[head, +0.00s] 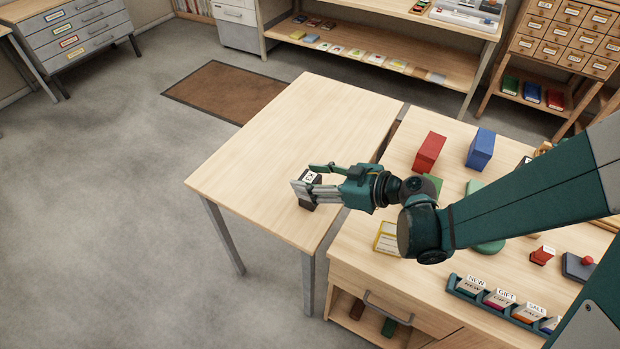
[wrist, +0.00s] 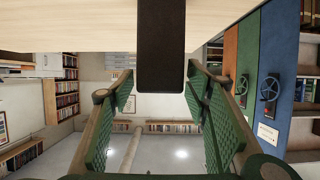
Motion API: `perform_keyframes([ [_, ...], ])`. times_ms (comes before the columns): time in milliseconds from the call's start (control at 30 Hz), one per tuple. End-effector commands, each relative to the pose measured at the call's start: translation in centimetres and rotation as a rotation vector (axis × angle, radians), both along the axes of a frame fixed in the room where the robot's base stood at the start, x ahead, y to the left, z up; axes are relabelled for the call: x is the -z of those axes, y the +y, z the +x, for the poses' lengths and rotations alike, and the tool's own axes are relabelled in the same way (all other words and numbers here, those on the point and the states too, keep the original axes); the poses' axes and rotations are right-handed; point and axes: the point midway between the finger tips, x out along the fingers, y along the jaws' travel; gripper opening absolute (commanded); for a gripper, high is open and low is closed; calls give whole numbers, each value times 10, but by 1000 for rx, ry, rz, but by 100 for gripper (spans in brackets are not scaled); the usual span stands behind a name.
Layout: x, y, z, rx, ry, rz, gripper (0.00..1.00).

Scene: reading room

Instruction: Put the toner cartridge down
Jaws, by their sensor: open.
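The toner cartridge (head: 310,177) is a small dark block with a white label on top. It stands upright on the light wood table (head: 300,120), near the table's right front part. It also shows in the wrist view (wrist: 161,45) as a black block against the wood surface. My gripper (head: 305,181) reaches in from the right, low over the table, with its fingers on either side of the cartridge. In the wrist view its green pads are spread, with gaps beside the cartridge. The fingers hide part of the cartridge in the head view.
A second wood desk (head: 345,255) stands to the right, past a narrow gap. It holds a red block (head: 429,152), a blue block (head: 481,149), a yellow-edged card (head: 387,238) and a green labelled rack (head: 467,291). The table's left and back are clear.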

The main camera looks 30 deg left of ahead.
Motion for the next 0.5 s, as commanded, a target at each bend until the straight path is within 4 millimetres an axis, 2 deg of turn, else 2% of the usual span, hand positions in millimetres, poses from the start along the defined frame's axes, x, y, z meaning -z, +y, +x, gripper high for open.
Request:
perform_keyframes([
  [233,-6,-8,1,1,1,0,47],
  [500,-18,-35,1,2,0,0,47],
])
